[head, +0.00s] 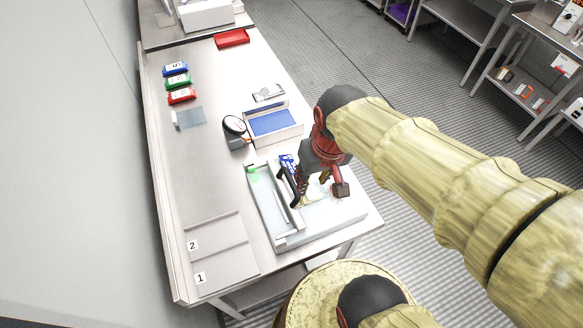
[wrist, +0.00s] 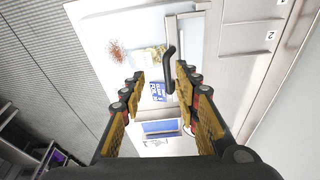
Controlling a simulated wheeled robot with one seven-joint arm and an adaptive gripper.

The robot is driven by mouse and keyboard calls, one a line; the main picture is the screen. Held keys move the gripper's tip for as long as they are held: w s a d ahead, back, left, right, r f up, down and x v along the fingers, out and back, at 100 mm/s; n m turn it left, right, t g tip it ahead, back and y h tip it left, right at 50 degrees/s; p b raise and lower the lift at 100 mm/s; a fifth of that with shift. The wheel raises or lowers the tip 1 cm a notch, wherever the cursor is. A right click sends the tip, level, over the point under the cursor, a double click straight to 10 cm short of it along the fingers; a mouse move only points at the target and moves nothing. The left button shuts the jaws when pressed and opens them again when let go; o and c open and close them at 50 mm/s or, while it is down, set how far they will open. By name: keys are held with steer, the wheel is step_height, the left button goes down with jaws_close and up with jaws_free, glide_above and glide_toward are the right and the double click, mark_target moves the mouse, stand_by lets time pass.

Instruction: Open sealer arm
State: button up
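The sealer (head: 325,216) is a pale, flat machine at the front right of the table. Its long grey sealer arm (head: 272,190) runs along the left side, and I cannot tell its exact angle. A black handle (wrist: 170,68) sticks out from the grey arm (wrist: 197,50) in the wrist view. My gripper (head: 318,186) is over the sealer, pointing down. In the wrist view my gripper (wrist: 160,76) is open, with the handle in front of and between the fingertips, close to the right finger. Contact is not clear.
Left of the sealer are plates marked 1 (head: 225,268) and 2 (head: 213,232). Coloured packs (head: 178,82) and a red tray (head: 232,38) lie farther back. The table's left middle is clear.

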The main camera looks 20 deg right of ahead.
mark_target(292, 181)
steer(key=shift+w+f+n+g+y+p, duration=0.5)
steer(key=shift+w+f+g+y+p, duration=0.7)
steer(key=shift+w+f+p, duration=2.5)
steer(key=shift+w+a+f+b, duration=0.1)
steer(key=shift+w+f+b, duration=0.3)
steer(key=shift+f+b, duration=0.4)
steer(key=shift+w+a+f+b, duration=0.1)
steer(key=shift+w+f+b, duration=0.35)
steer(key=shift+f, duration=0.5)
steer(key=shift+w+f+b, duration=0.3)
steer(key=shift+f+b, duration=0.4)
steer(key=shift+f, duration=0.2)
steer(key=shift+c, duration=1)
jaws_close()
